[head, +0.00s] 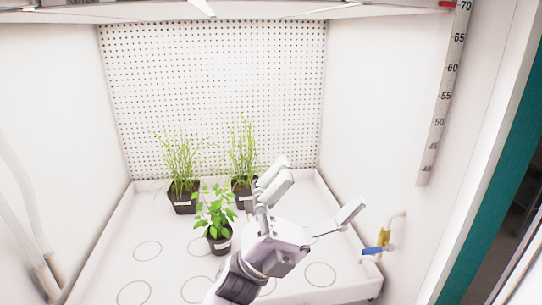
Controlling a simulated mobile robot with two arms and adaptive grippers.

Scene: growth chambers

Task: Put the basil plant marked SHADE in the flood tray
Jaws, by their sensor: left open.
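A leafy green plant that looks like basil (214,208) stands upright in a dark pot in the white tray (97,263) on the chamber floor. Its pot has a pale label, too small to read, so I cannot tell whether it says SHADE. The tray, which looks like the flood tray, has low walls and several printed circles. My left gripper (316,190) is to the right of the leafy plant, open and empty, its fingers spread towards the back right. It is apart from the leafy plant and hides part of the tray. My right gripper is not in view.
Two grassy plants in dark pots stand behind the leafy one, at back left (183,185) and back centre (242,180). A blue-handled brass valve (383,240) sticks out at the right. A height scale (444,95) runs up the right side. Front circles are bare.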

